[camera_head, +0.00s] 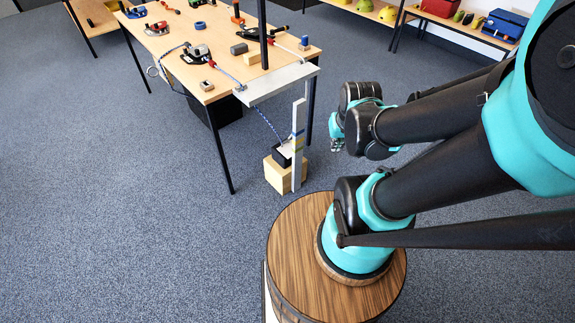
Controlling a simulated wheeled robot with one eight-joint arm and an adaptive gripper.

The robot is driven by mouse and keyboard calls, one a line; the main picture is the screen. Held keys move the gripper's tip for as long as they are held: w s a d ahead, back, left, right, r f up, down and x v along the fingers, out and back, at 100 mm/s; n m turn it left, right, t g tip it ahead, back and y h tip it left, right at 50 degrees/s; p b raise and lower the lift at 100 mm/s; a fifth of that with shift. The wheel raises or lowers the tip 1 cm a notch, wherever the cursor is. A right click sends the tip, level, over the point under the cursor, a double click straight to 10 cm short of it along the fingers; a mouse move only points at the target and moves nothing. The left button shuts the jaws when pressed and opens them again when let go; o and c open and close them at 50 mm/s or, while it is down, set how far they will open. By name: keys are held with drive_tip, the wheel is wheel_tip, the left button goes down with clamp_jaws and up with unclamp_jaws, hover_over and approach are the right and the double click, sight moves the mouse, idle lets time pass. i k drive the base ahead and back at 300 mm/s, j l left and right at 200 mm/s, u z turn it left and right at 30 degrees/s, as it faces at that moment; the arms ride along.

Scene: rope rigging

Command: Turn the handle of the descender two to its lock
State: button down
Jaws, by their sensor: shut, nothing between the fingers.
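Two dark rope devices that look like descenders sit on the wooden table (222,70). One descender (196,54) is near the left front, with a blue rope running from it. Another descender (286,41) is near the right edge with a red part beside it and a rope leading toward the white ledge. I cannot tell which is descender two, and the handle positions are too small to read. My gripper (337,143) is right of the table and its white ledge, shut and empty, apart from both devices. My wrist partly hides it.
A white ledge (276,83) sticks out from the table's front right corner, by a dark upright post (263,30). A white upright strip (298,145) and a wooden block (283,172) stand below. Other gear lies farther back on the table. The floor (110,210) at left is clear.

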sight(272, 31)
drive_tip(key=l+u, duration=0.1)
drive_tip(key=u, duration=0.2)
drive_tip(key=i+l+u, duration=0.15)
drive_tip(key=u, duration=0.15)
drive_tip(key=i+l+u, duration=0.15)
drive_tip(key=l, duration=0.2)
drive_tip(key=i+l+u, duration=0.1)
drive_tip(key=l, duration=0.3)
drive_tip(key=i+l+u, duration=0.15)
drive_tip(key=l, duration=0.25)
drive_tip(key=i+l+u, duration=0.15)
drive_tip(key=l, duration=0.2)
drive_tip(key=i+l, duration=0.1)
drive_tip(key=l, duration=0.4)
drive_tip(key=i+l, duration=0.1)
drive_tip(key=l, duration=0.45)
drive_tip(key=i+l, duration=0.1)
drive_tip(key=l, duration=0.4)
drive_tip(key=i+l, duration=0.1)
drive_tip(key=l, duration=0.45)
drive_tip(key=u, duration=0.05)
